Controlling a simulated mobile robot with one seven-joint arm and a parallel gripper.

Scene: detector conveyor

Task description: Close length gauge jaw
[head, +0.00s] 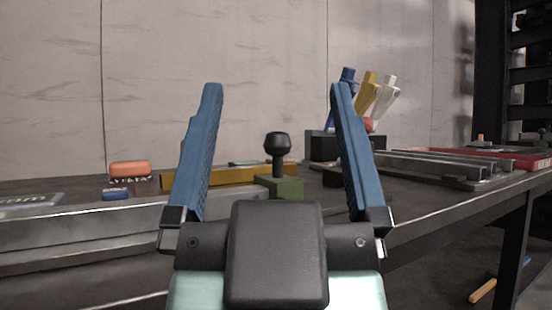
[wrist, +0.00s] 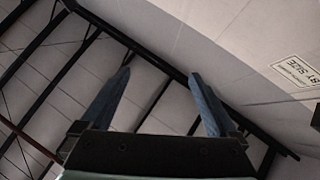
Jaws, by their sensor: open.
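My gripper (head: 275,88) is open and empty, its two blue fingers pointing up and wide apart. In the head view a black round-topped knob (head: 277,144) on a green block (head: 282,187) shows between the fingers, beyond them. A yellow bar (head: 228,176) runs beside the green block, partly hidden by the left finger. These look like parts of the length gauge, but I cannot tell which part is its jaw or how wide its gap is. In the wrist view my gripper (wrist: 160,73) shows against the ceiling and wall, with no gauge in sight.
The dark bench (head: 430,208) carries an orange block (head: 130,168) and a small blue block (head: 115,194) at left. A black holder (head: 322,147) with coloured handles stands behind right. Metal rails (head: 445,164) and a red tray (head: 520,158) lie further right.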

